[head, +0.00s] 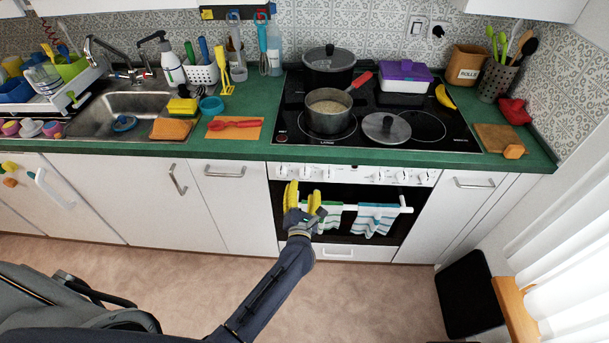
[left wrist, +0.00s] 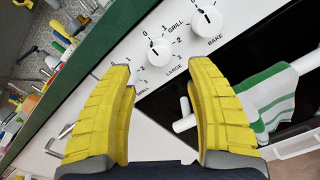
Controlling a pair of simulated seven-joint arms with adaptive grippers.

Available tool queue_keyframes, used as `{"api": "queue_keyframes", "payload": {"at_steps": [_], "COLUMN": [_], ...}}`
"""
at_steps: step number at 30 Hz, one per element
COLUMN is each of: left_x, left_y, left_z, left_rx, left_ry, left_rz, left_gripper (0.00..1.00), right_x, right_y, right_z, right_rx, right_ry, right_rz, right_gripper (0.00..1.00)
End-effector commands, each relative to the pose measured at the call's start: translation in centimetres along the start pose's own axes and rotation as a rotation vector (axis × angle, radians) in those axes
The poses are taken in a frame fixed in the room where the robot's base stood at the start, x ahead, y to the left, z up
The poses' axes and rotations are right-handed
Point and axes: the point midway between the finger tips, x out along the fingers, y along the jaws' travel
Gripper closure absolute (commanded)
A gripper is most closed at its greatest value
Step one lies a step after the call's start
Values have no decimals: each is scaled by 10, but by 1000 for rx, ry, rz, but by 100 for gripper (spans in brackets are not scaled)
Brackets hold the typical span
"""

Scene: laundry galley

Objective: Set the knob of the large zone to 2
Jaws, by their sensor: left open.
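The knob of the large zone (left wrist: 158,50) is a round white knob on the white control panel. The word LARGE is printed beside it, with the marks 0, 1, 2 and 3 around it. Its dark pointer mark seems to face 0. My left gripper (head: 304,188) is open in front of the oven, just below the panel (head: 352,174). In the left wrist view my yellow fingers (left wrist: 161,67) are apart, with the knob beyond and between their tips; no contact shows. In the head view I cannot tell which small knob is the large zone's. My right gripper is out of view.
The grill and bake knob (left wrist: 207,20) is close beside it. The label of the small zone is partly hidden by a finger. Striped towels (head: 374,219) hang on the oven handle below. A pot (head: 329,119) and a lid (head: 386,128) are on the hob.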

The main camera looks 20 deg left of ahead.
Motion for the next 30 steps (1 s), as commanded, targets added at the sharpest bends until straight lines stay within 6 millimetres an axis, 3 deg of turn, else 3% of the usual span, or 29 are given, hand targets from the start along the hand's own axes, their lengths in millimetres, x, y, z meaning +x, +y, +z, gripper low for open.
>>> {"api": "queue_keyframes", "payload": {"at_steps": [6, 13, 30], "left_x": [37, 61, 72], "left_y": [0, 0, 0], "left_z": [1, 1, 0], "left_rx": [2, 1, 2], "left_ry": [-2, -1, -1], "left_rz": [0, 0, 0], "left_gripper": [44, 44, 44], "right_x": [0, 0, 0], "right_y": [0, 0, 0], "right_z": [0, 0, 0], "right_rx": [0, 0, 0], "right_ry": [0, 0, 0], "right_rz": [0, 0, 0], "right_gripper": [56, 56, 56]}}
